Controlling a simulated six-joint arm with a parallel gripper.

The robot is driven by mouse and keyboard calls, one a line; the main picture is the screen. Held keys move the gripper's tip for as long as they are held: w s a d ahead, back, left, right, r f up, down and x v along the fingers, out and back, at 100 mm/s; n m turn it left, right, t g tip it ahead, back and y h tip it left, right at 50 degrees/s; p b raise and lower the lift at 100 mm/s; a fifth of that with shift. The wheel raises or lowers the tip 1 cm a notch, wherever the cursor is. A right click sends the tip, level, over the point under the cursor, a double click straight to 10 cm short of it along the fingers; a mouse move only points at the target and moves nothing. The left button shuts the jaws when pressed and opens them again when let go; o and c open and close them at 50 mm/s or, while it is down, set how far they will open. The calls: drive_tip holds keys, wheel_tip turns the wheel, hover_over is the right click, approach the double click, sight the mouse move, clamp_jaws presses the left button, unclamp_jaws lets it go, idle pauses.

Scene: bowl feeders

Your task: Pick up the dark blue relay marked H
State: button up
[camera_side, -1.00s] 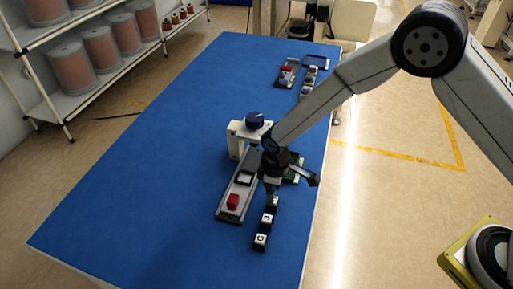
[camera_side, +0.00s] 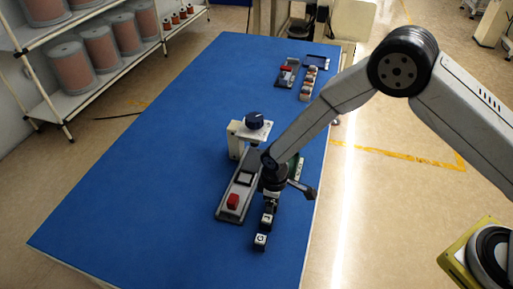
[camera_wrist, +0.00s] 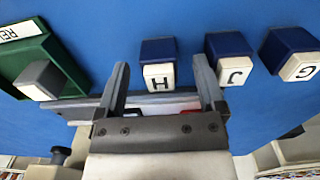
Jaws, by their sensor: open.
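The dark blue relay marked H (camera_wrist: 158,50) stands on the blue table in the wrist view, its white lettered face towards the camera. My gripper (camera_wrist: 162,66) is open, with one finger to either side of the relay in that view. I cannot tell whether the fingers are down around it.
A green tray (camera_wrist: 60,62) with a grey-and-white block (camera_wrist: 40,80) lies left of the H relay. A grey fixture with a red button (camera_side: 233,201) and a white stand with a dark knob (camera_side: 254,121) are close by. The table's left side is clear.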

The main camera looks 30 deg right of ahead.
idle(0.3)
clamp_jaws()
drive_tip(key=shift+r, duration=0.1)
drive_tip(key=shift+r, duration=0.7)
drive_tip(key=s+d+r, duration=0.5)
drive_tip(key=s+r, duration=0.6)
drive_tip(key=s, duration=0.2)
drive_tip(key=shift+r, duration=0.25)
